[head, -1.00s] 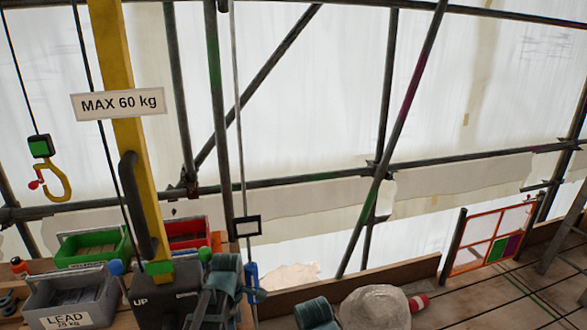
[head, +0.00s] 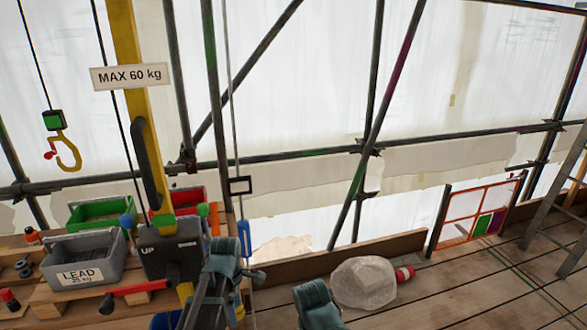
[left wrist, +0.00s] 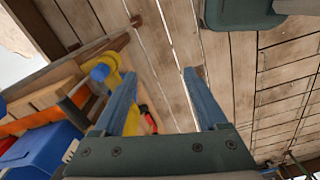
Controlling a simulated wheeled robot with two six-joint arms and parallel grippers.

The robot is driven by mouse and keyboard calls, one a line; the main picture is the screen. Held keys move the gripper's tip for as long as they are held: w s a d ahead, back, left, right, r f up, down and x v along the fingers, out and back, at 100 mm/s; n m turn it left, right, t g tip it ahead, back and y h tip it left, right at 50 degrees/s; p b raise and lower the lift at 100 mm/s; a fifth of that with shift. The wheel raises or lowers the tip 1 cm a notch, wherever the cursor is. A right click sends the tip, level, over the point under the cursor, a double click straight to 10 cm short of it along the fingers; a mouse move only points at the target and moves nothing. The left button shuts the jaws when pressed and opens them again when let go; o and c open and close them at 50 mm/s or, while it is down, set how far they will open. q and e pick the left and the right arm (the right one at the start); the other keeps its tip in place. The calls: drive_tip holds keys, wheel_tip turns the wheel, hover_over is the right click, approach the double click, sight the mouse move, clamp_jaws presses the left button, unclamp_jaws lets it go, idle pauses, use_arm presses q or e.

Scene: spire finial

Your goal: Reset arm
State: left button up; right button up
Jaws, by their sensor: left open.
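The task names no object apart from the arm. My left gripper (left wrist: 157,78) shows in the left wrist view with two long blue fingers wide apart and nothing between them; planks lie below. In the head view a teal part of my left arm stands at the bottom, left of centre, in front of the boards; its fingertips are hard to make out there. Another teal part of mine is at the bottom centre. My right gripper's fingers do not show in either view.
A grey LEAD bin (head: 85,262), green bin (head: 100,211) and red bin (head: 188,197) stand left. A yellow hoist post (head: 125,45) and hook (head: 68,152) rise there. A pale sack (head: 364,284) lies on the deck near an orange-framed panel (head: 475,212).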

use_arm(q)
drive_tip(key=s+d+m, duration=0.5)
drive_tip(key=s+m, duration=0.2)
drive_tip(key=m, duration=0.4)
drive_tip(key=s+d+m+y, duration=0.1)
drive_tip(key=s+d+m, duration=0.4)
drive_tip(key=m, duration=0.6)
drive_tip(key=shift+s+d, duration=0.2)
drive_tip(key=shift+s, duration=0.95)
drive_tip(key=shift+r, duration=0.1)
